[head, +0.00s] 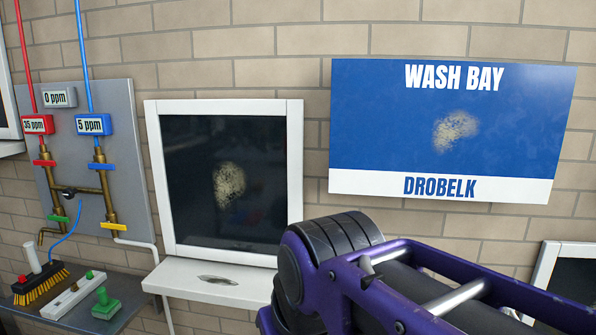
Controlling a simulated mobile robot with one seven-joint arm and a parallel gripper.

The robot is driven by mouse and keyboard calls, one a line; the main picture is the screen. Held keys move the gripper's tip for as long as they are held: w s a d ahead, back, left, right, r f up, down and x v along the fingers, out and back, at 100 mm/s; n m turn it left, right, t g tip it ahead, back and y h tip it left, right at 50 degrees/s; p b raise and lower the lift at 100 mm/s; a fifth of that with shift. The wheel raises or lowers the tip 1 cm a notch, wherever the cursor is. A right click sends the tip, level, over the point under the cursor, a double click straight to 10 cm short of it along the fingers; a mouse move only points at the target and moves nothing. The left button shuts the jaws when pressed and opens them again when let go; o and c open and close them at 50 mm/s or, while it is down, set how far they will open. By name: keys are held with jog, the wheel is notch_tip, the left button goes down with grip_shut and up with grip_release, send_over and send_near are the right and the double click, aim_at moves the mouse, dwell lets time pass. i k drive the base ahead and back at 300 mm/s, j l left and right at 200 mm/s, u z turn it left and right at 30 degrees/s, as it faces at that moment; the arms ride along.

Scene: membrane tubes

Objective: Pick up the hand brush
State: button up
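The hand brush (42,288) lies on the dark grey shelf (130,309) at the lower left of the head view. It has a dark body, yellow and black bristles facing front, and a whitish upright piece and a small red part on top. A purple and black part of my arm fills the lower right, well to the right of the brush. I cannot make out any gripper fingers.
On the shelf right of the brush are a white bar with a green knob (74,295) and a green stamp-like object (106,304). Pipes and valves (85,190) rise above. A stained window (230,190) with a white sill (200,278) and a blue wash bay sign (390,120) are on the brick wall.

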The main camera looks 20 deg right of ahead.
aim_at(41, 278)
jog(key=z, duration=2.65)
jog(key=u, duration=3.45)
jog(key=i+j+z, duration=0.2)
jog(key=z, duration=0.25)
jog(key=i+j+z, duration=0.2)
jog(key=z, duration=0.2)
jog(key=j, duration=0.1)
